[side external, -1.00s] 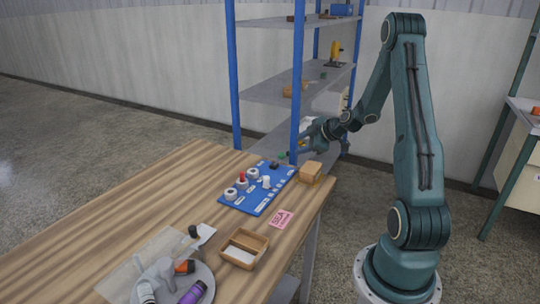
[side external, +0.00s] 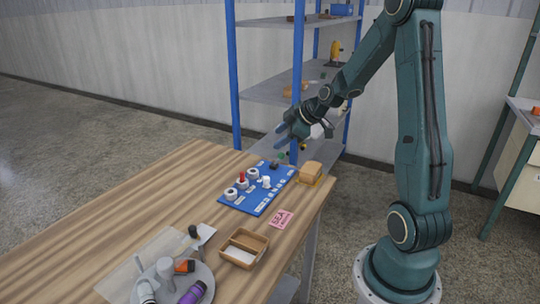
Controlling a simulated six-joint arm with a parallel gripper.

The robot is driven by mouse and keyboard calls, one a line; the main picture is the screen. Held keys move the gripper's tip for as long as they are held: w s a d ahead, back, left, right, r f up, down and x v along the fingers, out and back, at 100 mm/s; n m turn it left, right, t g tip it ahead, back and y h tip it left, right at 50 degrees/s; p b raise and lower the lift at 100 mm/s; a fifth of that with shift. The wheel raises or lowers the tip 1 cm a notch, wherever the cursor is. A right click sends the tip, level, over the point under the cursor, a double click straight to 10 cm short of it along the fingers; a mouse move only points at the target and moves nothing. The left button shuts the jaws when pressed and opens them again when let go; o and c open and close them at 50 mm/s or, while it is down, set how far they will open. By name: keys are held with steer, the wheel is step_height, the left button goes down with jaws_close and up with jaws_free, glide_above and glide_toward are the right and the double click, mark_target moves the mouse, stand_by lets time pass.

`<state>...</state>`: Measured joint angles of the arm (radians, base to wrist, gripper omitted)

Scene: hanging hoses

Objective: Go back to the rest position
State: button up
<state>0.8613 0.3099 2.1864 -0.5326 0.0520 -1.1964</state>
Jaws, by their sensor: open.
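My gripper (side external: 282,134) hangs in the air above the far end of the wooden table, in front of the blue-post shelf. It is open, and I see nothing held in it. It is above and apart from the blue panel (side external: 243,203), which lies flat on the table with white ring-shaped parts, a red-topped part (side external: 241,178) and a white peg (side external: 266,182) on it. A small dark part (side external: 274,164) sits at the panel's far end. No hanging hoses can be made out.
The wooden table (side external: 150,210) bears a wooden block (side external: 310,173), a pink card (side external: 281,219), a wooden tray (side external: 262,254) and a round grey dish (side external: 205,272) with an orange and a purple item. The blue-post shelf (side external: 297,70) stands close behind my gripper.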

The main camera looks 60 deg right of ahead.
steer(key=s+a+r+m+g, duration=0.1)
steer(key=s+a+r, duration=0.25)
steer(key=a, duration=0.45)
steer(key=s+a+r+m+g, duration=0.1)
steer(key=s+a+r, duration=0.3)
steer(key=a, duration=0.5)
steer(key=s+a+r+m, duration=0.2)
steer(key=s+a, duration=0.2)
steer(key=s, duration=0.2)
steer(key=s+a+r+m+g, duration=0.1)
steer(key=s+a+m, duration=0.1)
steer(key=s+a, duration=0.2)
steer(key=shift+s+r, duration=0.4)
steer(key=shift+s, duration=1.35)
